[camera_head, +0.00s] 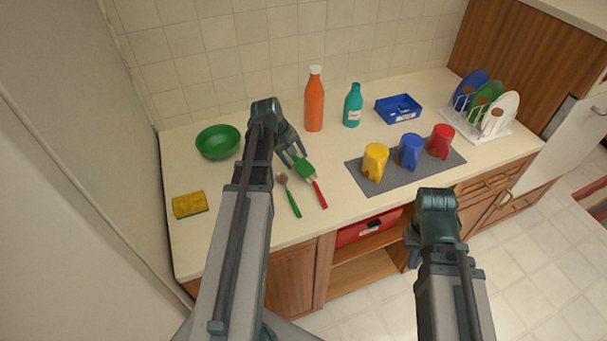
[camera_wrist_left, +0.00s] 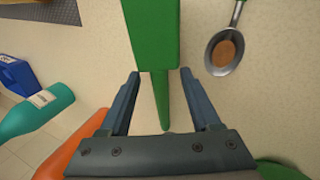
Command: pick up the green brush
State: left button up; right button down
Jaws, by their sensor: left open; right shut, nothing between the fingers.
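The green brush (camera_head: 304,168) lies on the counter, with a wide green head and a thin green handle. In the left wrist view the brush (camera_wrist_left: 150,35) has its head at the top and its handle running down between my left fingers. My left gripper (camera_head: 293,157) is open over the handle; in the wrist view the left gripper (camera_wrist_left: 160,75) has a finger on either side, with gaps. A red handle (camera_head: 319,194) extends from near the brush head; I cannot tell whether it is joined. My right gripper (camera_head: 411,261) is shut and empty, in front of the counter.
A green-handled spoon (camera_head: 293,202) lies close beside the brush. A green bowl (camera_head: 218,142) and yellow sponge (camera_head: 189,205) are left. An orange bottle (camera_head: 314,100) and teal bottle (camera_head: 353,105) stand behind. Cups on a grey mat (camera_head: 403,180) are right.

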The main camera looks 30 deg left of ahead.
pick_arm(q)
jog(key=shift+c, duration=0.5)
grip_shut()
